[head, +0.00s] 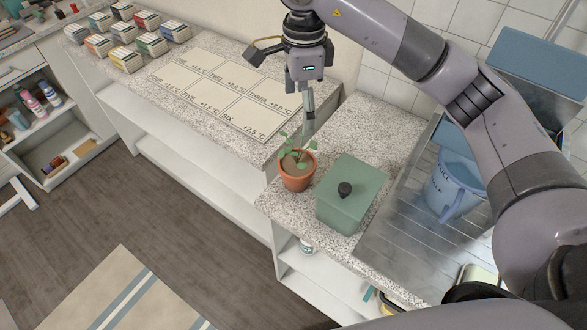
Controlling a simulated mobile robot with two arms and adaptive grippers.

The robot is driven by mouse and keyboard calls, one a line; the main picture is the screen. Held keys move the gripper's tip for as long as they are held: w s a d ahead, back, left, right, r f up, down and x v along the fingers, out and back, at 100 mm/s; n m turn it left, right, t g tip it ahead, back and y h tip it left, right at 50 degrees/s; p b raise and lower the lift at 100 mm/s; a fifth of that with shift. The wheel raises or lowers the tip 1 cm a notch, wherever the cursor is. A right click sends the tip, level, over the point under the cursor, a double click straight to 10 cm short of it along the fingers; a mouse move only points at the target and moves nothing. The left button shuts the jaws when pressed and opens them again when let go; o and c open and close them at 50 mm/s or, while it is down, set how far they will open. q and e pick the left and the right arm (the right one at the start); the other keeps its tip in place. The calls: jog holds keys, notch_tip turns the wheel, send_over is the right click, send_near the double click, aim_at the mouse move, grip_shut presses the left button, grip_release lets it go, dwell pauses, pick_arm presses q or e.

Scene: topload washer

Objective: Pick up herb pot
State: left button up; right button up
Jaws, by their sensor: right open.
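The herb pot (297,177) is a small terracotta pot with a green leafy plant. It stands upright on the speckled counter (272,203), close to the counter's front edge. My right gripper (282,95) is above and behind the pot in the head view, pointing down. Its fingers are spread, one out to the left and one hanging down toward the plant. I cannot tell whether the lower finger touches the leaves. My left gripper is not in view.
A green lidded box (349,194) with a dark knob stands just right of the pot. Further right are a metal draining surface (400,235) and a blue jug (455,185). A labelled mat (225,92) and several small boxes lie on the left counter.

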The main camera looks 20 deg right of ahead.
notch_tip(320, 180, down, 3)
jog(key=b, duration=0.2)
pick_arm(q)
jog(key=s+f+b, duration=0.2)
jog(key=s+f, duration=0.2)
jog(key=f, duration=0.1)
pick_arm(e)
jog(key=p, duration=0.2)
send_near(297, 162)
jog(key=shift+s+d+f, duration=0.2)
jog(key=shift+s+d, duration=0.05)
jog(key=shift+s, duration=0.15)
notch_tip(297, 162, down, 8)
jog(key=shift+w+r+p, duration=0.1)
jog(key=shift+r+p, duration=0.1)
jog(key=shift+p, duration=0.85)
jog(key=shift+f, duration=0.2)
jog(key=f+p, duration=0.1)
jog(key=f, duration=0.1)
jog(key=f+p, duration=0.1)
jog(key=f, duration=0.1)
jog(key=shift+w+a+p, duration=0.2)
jog(key=shift+a+p, duration=0.05)
jog(key=shift+p, duration=0.1)
jog(key=shift+f, duration=0.7)
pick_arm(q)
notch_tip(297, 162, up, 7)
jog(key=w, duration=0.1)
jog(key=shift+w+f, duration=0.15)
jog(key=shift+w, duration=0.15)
